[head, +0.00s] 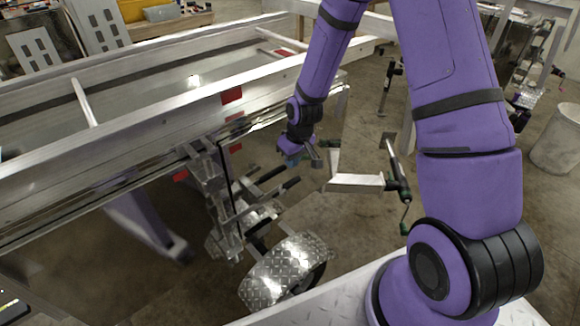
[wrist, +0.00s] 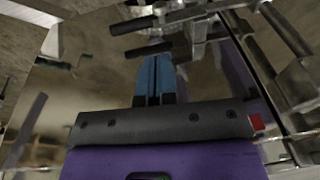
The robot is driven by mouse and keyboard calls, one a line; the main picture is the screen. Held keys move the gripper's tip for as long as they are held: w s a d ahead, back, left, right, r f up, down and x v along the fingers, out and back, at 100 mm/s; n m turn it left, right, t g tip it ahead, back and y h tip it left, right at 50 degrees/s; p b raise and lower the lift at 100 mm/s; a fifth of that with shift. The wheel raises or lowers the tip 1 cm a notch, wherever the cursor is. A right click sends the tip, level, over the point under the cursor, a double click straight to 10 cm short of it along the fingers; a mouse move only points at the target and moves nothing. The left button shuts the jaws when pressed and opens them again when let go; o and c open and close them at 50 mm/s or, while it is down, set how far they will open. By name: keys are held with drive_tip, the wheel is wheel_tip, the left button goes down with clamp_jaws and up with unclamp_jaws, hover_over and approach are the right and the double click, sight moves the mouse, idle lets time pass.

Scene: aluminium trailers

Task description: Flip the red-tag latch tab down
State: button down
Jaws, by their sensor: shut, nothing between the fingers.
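My gripper (head: 291,160) hangs beside the trailer's rail, near the axle end in the head view. In the wrist view its two blue fingers (wrist: 154,75) lie side by side, shut and empty. A small red piece (wrist: 257,122) shows right of the gripper body in the wrist view, close to a metal rail; I cannot tell whether it is the latch's tag. Several red patches sit on the trailer, one on the upper rail (head: 232,95) and one low on the frame (head: 180,176). The latch tab itself is not clearly discernible in either view.
The aluminium trailer (head: 130,142) fills the left. A diamond-plate fender (head: 285,270) and metal bars lie below my gripper. A clamp-like metal piece (head: 355,182) with green-black handles stands just right.

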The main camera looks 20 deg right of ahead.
sight(284, 191)
drive_tip(key=f, duration=0.4)
drive_tip(key=w+a+f, duration=0.1)
drive_tip(key=f, duration=0.7)
drive_tip(key=shift+w+a+f, duration=0.1)
drive_tip(key=shift+w+a, duration=0.2)
drive_tip(key=shift+a, duration=0.05)
drive_tip(key=shift+d+f, duration=0.1)
